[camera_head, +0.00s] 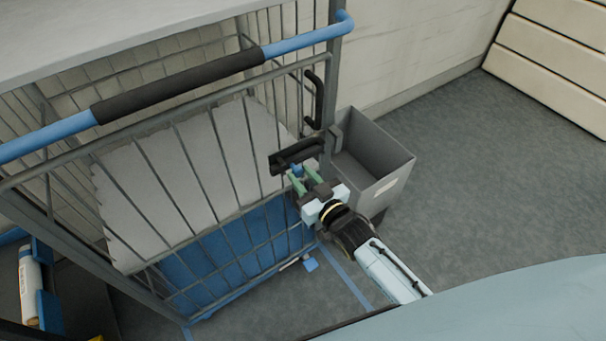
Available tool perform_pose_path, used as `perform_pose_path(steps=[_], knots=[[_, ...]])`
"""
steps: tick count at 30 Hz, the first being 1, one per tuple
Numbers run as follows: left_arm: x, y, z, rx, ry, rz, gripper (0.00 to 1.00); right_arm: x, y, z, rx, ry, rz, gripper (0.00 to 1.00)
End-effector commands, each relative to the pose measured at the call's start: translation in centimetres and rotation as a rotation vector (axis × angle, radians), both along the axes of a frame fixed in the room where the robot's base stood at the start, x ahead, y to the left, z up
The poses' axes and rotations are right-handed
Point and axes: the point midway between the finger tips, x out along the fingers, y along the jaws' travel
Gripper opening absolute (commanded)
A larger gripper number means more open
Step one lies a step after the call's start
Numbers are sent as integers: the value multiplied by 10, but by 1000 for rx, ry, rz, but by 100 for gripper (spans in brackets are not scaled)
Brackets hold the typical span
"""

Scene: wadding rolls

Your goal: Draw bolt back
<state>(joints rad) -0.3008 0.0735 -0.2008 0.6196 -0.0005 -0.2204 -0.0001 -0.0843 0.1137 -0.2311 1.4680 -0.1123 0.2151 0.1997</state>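A wire cage trolley (218,229) stands at the left, with a dark bolt housing (297,156) on its front right corner. A small blue piece (297,169), likely the bolt's knob, shows just below the housing. My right gripper (301,173) is at the bolt, its two green fingers pointing up to it with a visible gap between them. The fingertips are on either side of the blue piece; whether they touch it is too small to tell. My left gripper is not in view.
A grey open bin (393,178) stands close to the right of the trolley and my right gripper. A blue rail with a black grip (178,86) crosses the trolley's top. White wadding (190,170) lies inside. Grey floor (500,190) is clear at the right.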

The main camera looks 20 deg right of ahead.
Motion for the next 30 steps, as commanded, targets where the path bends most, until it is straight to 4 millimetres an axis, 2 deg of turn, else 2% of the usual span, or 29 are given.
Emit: perform_pose_path(steps=[1, 4, 12, 16, 20, 30], knots=[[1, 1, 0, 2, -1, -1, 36, -1, 5, 0, 3, 0, 8, 34], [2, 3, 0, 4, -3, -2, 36, -1, 4, 0, 3, 0, 7, 47], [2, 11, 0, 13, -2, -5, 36, -1, 2, 0, 1, 0, 4, 48], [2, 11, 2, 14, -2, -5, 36, -8, 0, -1, 0, 2, 4, 48], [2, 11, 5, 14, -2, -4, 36, -28, -6, -1, 0, 3, 4, 48], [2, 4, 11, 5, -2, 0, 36, -100, -25, -1, 1, 3, 5, 48]])
